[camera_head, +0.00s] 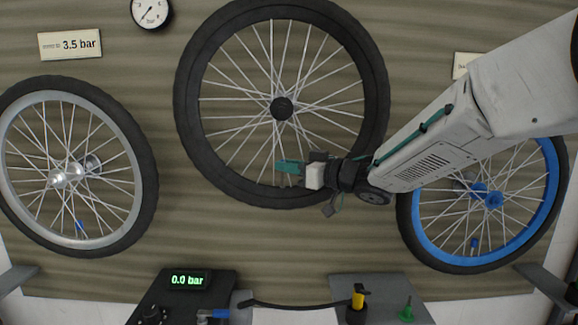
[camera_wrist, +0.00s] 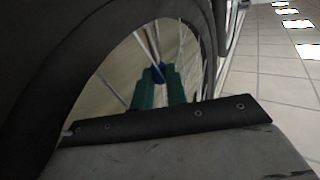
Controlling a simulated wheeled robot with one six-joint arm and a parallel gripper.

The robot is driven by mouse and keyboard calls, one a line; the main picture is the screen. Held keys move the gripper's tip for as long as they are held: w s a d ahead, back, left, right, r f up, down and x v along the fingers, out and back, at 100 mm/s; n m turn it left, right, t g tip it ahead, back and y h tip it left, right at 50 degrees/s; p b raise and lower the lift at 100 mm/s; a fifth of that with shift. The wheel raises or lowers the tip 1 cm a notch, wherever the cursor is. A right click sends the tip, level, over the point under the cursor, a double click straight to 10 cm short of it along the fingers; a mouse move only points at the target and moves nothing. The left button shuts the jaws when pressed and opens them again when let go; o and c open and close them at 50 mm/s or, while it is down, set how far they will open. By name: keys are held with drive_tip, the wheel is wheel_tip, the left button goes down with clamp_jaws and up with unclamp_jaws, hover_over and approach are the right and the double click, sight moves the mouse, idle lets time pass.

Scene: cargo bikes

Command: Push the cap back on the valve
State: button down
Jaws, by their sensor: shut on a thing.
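The middle wheel (camera_head: 372,75), with a black tyre, hangs on the panel in the head view. My gripper (camera_head: 280,167) reaches over its lower rim, with teal fingers among the spokes. In the wrist view my gripper (camera_wrist: 160,88) is shut on a small blue cap (camera_wrist: 158,72), which shows between the fingertips inside the wheel. The middle wheel's valve is hidden, so I cannot tell whether the cap touches it. Blue valve pieces show on the left wheel (camera_head: 79,226) and the right wheel (camera_head: 474,243).
A 3.5 bar sign (camera_head: 70,44) and a round gauge (camera_head: 150,11) are on the panel. Spokes and tyre closely surround my fingers.

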drive_tip(key=shift+f, duration=0.35)
idle(0.5)
drive_tip(key=c, duration=1)
unclamp_jaws()
drive_tip(key=v, duration=1)
idle(0.4)
